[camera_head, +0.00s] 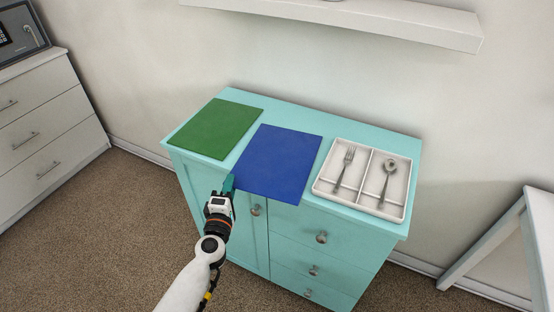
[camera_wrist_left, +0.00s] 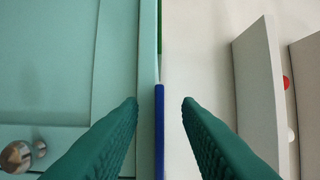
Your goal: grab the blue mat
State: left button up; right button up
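The blue mat (camera_head: 277,160) lies flat on top of the turquoise cabinet (camera_head: 310,110), between a green mat and a cutlery tray. Its near edge sticks out over the cabinet's front edge. My left gripper (camera_head: 228,183) is at the cabinet's front edge, close to the mat's near left corner. In the left wrist view, its two green fingers (camera_wrist_left: 160,102) are apart with nothing gripped. The blue mat (camera_wrist_left: 159,130) shows there edge-on as a thin strip lined up with the gap between the fingers. My right gripper is not in view.
The green mat (camera_head: 216,128) lies left of the blue one. A white divided tray (camera_head: 319,186) with a fork (camera_head: 345,167) and a spoon (camera_head: 388,177) is to the right. Knobs (camera_head: 321,237) stick out from the cabinet front. A wall shelf (camera_head: 400,18) hangs above.

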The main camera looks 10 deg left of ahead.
pick_arm(q)
jog(key=shift+w, duration=1)
jog(key=shift+s, duration=0.1)
jog(key=shift+c, duration=0.3)
grip_shut()
